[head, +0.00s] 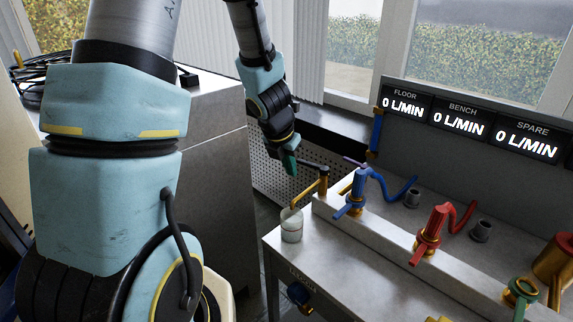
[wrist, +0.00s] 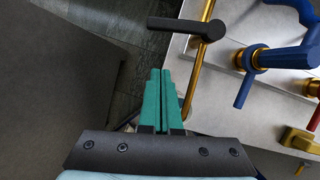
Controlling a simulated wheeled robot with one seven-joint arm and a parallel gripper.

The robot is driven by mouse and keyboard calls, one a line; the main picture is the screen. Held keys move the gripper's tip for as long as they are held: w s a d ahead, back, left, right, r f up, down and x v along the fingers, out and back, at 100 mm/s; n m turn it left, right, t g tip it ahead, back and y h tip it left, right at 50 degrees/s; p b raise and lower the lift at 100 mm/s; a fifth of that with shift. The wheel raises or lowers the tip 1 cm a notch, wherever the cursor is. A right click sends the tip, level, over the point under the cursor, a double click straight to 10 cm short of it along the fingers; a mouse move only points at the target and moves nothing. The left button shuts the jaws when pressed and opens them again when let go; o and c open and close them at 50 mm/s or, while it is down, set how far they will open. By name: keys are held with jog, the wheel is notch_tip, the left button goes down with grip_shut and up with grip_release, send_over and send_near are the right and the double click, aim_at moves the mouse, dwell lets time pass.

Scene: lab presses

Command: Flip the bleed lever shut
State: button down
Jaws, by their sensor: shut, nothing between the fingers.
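A dark-handled lever (head: 313,164), which looks like the bleed lever, sits on a brass spout at the left end of the bench. In the wrist view its dark handle (wrist: 200,29) lies ahead of the fingers, pointing left across the brass pipe. My gripper (head: 289,163) has green fingers, closed together and empty, just left of the lever. In the wrist view the gripper (wrist: 161,74) is left of the brass pipe and short of the handle, with a visible gap between. A pale cup (head: 291,226) stands under the spout.
A blue valve (head: 354,196) and a red valve (head: 430,236) stand right of the lever; a green valve (head: 520,291) is farther right. Displays (head: 461,119) on the back panel read 0 L/MIN. A grey cabinet (head: 207,140) stands left of the bench, with a gap between.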

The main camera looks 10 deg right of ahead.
aim_at(301, 163)
jog(key=w+d+p, duration=0.2)
jog(key=w, duration=0.1)
jog(key=shift+d+r+p, duration=0.15)
jog(key=shift+d+p, duration=0.15)
jog(key=shift+d, duration=0.05)
jog(key=m, duration=0.1)
jog(key=w+m, duration=0.1)
jog(key=shift+w+d+m+g+h, duration=0.25)
jog(key=shift+d+m+g+h, duration=0.05)
jog(key=shift+d+m+g, duration=0.1)
jog(key=shift+s+a, duration=0.1)
